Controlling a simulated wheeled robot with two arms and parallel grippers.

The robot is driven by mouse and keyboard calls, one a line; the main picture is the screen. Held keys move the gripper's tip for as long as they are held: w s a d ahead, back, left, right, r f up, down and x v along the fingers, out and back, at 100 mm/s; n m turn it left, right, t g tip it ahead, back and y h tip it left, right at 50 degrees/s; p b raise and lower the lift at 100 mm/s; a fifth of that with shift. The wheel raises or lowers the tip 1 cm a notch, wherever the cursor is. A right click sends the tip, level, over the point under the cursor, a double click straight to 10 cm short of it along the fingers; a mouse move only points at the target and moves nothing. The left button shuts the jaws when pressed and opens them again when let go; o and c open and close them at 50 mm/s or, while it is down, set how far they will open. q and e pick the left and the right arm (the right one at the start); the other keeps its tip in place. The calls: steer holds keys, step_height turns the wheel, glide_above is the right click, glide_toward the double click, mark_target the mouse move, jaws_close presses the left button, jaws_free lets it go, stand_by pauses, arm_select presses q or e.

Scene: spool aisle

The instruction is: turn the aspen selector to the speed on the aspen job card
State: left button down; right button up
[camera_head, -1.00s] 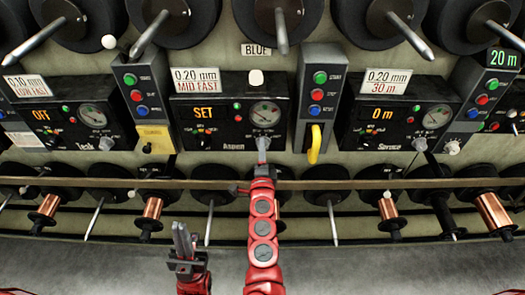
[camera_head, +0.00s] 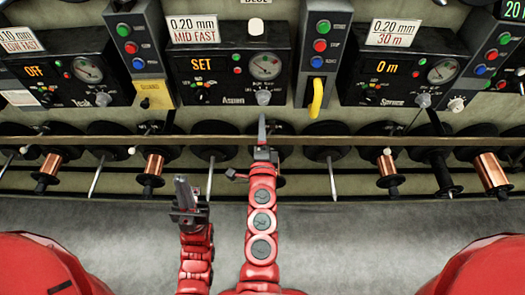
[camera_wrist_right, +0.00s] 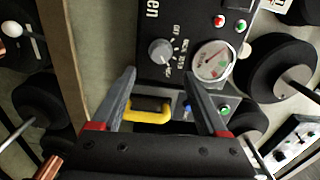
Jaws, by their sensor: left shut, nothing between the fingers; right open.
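The Aspen panel (camera_head: 226,72) is black, with a lit display reading SET. Its job card (camera_head: 195,30) reads 0.20 mm MID FAST. The grey Aspen selector knob (camera_head: 264,97) is at the panel's lower right. The right wrist view shows the knob (camera_wrist_right: 160,50) beyond the fingertips, with small labels around it; its exact setting is hard to read. My right gripper (camera_head: 262,122) is below the knob in the head view. In the right wrist view its fingers (camera_wrist_right: 160,78) are open and empty, apart from the knob. My left gripper (camera_head: 182,185) is shut and empty, lower left.
A yellow handle (camera_head: 317,97) sticks out right of the Aspen panel, close to my right fingers. The Teak panel (camera_head: 60,75) is on the left and the Spruce panel (camera_head: 400,75) on the right. A long rail (camera_head: 330,141) and several spools lie below.

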steer(key=s, duration=0.7)
steer(key=shift+s, duration=0.3)
